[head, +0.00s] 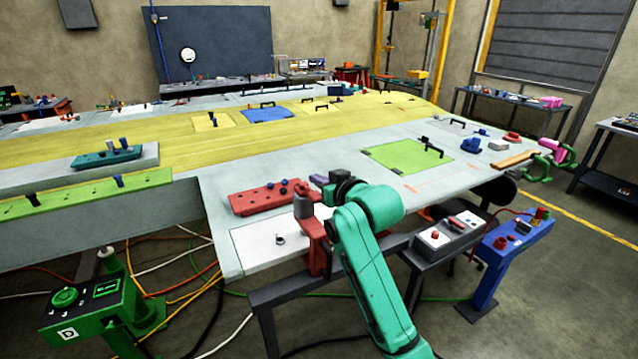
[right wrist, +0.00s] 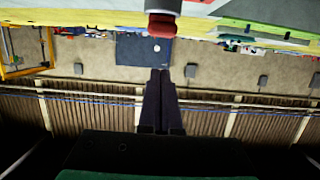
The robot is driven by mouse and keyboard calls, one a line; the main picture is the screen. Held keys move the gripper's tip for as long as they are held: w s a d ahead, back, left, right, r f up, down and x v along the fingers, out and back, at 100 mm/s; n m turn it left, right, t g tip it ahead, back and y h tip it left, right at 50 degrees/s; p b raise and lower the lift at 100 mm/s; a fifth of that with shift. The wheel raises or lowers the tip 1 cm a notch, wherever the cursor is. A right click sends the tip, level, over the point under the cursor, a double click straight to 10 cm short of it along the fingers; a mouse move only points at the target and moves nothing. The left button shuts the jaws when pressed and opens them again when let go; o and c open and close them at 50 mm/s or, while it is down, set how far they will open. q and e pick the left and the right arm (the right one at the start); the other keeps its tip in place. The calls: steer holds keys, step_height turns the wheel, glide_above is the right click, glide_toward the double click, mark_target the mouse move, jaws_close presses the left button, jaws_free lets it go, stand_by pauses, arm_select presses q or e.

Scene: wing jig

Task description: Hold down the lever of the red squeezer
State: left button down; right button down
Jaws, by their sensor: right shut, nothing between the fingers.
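The red squeezer (head: 317,246) stands at the near edge of the table, with a grey cylinder (head: 303,206) at its top. My green right arm partly hides it, and I cannot make out its lever clearly. My right gripper (head: 316,179) is shut and empty, pointing toward the back wall, just above and beyond the squeezer in the head view. Its dark fingers lie together in the right wrist view (right wrist: 160,72). That view appears upside down, with a red and grey part (right wrist: 163,24), likely the squeezer, beyond the fingertips at the top. My left gripper is not in view.
A white plate (head: 272,240) lies left of the squeezer. A grey control box (head: 448,238) and a blue stand (head: 512,250) are on the right. A green pedestal (head: 92,303) stands at lower left.

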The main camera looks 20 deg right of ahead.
steer(key=f, duration=0.3)
steer(key=shift+s+p, duration=0.25)
steer(key=shift+p, duration=0.05)
